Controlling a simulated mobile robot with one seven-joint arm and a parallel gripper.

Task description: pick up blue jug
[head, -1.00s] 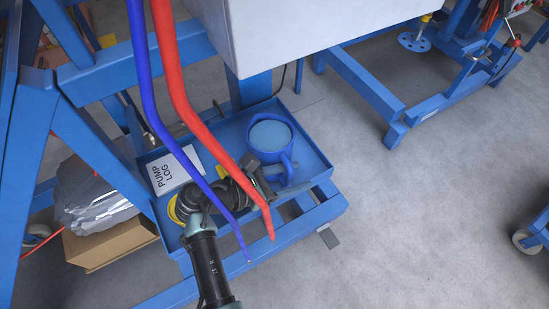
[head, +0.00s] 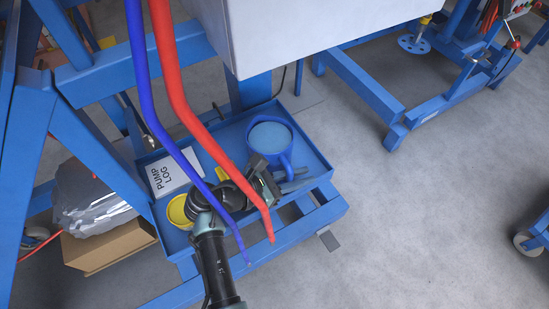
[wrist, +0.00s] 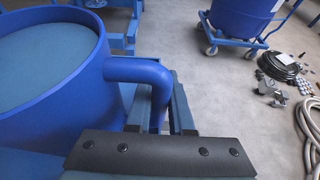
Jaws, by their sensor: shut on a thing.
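The blue jug (head: 270,135) stands upright in the blue tray (head: 319,158) on the frame's lower shelf. It is round, with a lighter blue surface inside its rim. In the wrist view the jug (wrist: 85,85) fills the left side and its handle (wrist: 140,70) reaches to the right. My gripper (head: 283,178) is at the jug's handle, on the near side. In the wrist view my gripper (wrist: 168,115) has its two fingers on either side of the handle's downward part, shut on it. Part of the lower handle is hidden by the gripper.
A "PUMP LOG" booklet (head: 172,171) and a yellow round container (head: 180,211) share the tray. Blue (head: 150,110) and red (head: 180,90) hoses hang in front, across the arm. A large grey box (head: 310,30) overhangs the tray. Open floor (head: 430,220) lies right.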

